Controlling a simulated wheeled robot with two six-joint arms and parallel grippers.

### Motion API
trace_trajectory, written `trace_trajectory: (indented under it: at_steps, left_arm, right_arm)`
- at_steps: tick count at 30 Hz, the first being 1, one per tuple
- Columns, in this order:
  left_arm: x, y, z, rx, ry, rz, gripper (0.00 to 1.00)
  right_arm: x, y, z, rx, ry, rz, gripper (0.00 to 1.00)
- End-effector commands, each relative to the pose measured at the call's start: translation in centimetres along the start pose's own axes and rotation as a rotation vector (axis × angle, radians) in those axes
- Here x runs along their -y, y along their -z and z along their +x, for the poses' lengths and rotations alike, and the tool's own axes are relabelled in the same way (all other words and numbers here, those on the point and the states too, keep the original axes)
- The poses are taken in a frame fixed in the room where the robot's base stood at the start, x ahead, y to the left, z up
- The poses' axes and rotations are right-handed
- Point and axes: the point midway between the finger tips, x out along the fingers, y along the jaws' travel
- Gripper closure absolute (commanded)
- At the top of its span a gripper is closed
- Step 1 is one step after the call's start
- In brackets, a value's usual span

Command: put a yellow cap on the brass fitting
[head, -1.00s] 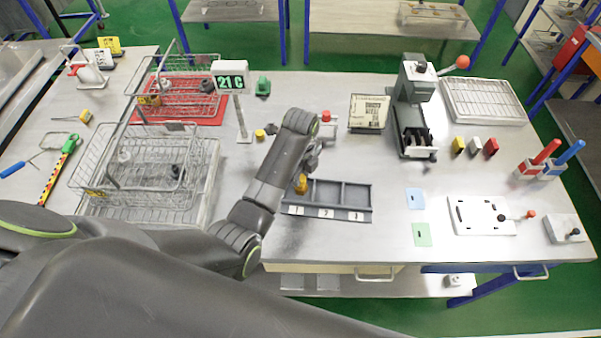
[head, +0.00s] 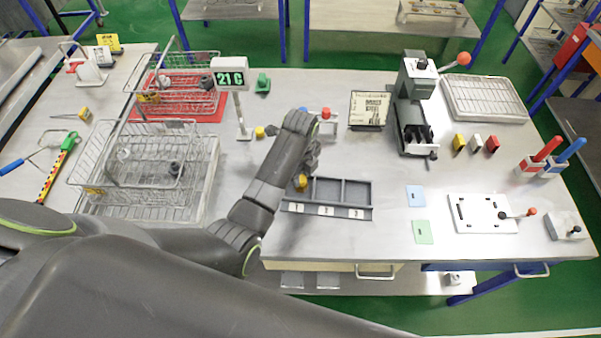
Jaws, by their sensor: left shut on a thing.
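My left gripper (head: 304,172) is above the left end of the grey compartment tray (head: 343,190), near the slot labelled 1. It is shut on a small brass-yellow piece (head: 301,183), mostly hidden by the fingers and wrist. I cannot tell whether this piece is the brass fitting or a cap, or whether it touches the tray. Another brass-coloured piece (head: 149,98) lies in the rear wire basket (head: 196,57). My right gripper is not in view.
The front wire basket (head: 78,178) stands at left, and a display post (head: 240,115) reads 21C. A lever press (head: 414,85) stands right of a sign (head: 369,110).

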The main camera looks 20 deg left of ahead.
Motion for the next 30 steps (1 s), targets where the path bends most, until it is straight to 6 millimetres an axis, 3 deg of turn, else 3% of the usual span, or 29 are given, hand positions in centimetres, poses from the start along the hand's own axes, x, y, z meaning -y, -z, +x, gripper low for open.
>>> trace_trajectory:
  at_steps: [12, 13, 18, 24, 28, 30]
  left_arm:
    - [-0.03, -0.01, 0.40, 0.000, -0.001, 0.000, 0.95]
    - [-0.04, -0.01, 0.40, 0.000, -0.001, 0.000, 0.71]
    - [-0.03, -0.01, 0.39, 0.000, -0.001, 0.000, 0.49]
    - [-0.02, 0.00, 0.38, 0.000, 0.000, 0.000, 0.48]
    - [-0.01, 0.00, 0.37, 0.000, 0.000, 0.000, 0.31]
    - [-0.01, 0.00, 0.37, 0.000, 0.000, 0.000, 0.31]
  right_arm:
    - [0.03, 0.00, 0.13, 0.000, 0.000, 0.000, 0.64]
    - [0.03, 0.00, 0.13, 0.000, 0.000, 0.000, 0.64]
    - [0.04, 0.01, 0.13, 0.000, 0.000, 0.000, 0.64]
    - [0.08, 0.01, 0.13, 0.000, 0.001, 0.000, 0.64]
    - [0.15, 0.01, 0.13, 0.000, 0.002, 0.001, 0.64]
    - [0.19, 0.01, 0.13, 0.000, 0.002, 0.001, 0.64]
